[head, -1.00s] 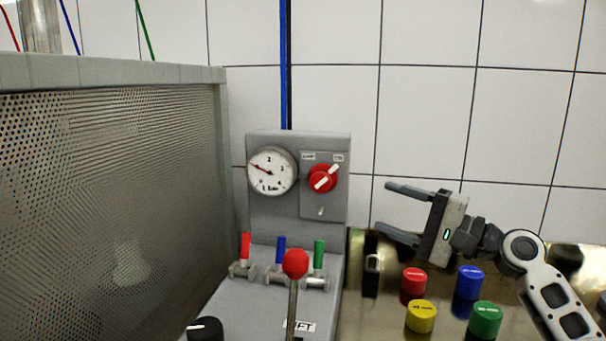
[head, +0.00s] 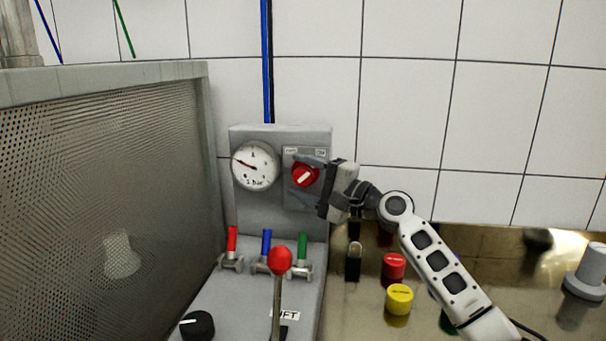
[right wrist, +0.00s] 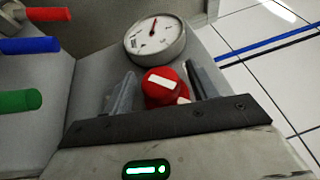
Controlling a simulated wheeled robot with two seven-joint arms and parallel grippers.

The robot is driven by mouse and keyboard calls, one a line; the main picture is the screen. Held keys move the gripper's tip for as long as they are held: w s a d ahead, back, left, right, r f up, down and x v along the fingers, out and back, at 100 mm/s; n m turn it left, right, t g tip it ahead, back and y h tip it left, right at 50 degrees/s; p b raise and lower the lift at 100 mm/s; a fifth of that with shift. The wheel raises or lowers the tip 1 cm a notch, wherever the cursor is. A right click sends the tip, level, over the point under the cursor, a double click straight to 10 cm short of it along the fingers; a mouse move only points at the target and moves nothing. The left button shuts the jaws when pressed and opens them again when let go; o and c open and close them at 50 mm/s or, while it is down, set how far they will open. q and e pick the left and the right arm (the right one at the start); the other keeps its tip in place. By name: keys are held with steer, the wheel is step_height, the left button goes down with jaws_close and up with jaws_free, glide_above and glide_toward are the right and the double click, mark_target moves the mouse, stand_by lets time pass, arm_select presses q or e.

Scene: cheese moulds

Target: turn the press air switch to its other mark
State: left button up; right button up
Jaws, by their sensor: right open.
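The press air switch (head: 305,175) is a red round knob with a white bar, on a grey plate on the upright panel. Its bar slants up to the right in the head view, towards the right one of two small marks above it. My right gripper (head: 303,182) is open, with its fingers reaching to either side of the knob. In the right wrist view the knob (right wrist: 163,86) sits between the two open fingers, with a gap visible on each side. Contact cannot be made out. My left gripper is not in view.
A round gauge (head: 255,166) is left of the switch. Below are red (head: 232,240), blue (head: 266,243) and green (head: 302,246) valve handles and a red-balled lever (head: 279,261). A perforated metal guard (head: 120,180) stands left. Coloured caps, including a yellow one (head: 399,297), are at lower right.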

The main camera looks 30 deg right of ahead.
steer(key=c, duration=1)
steer(key=shift+o, duration=0.2)
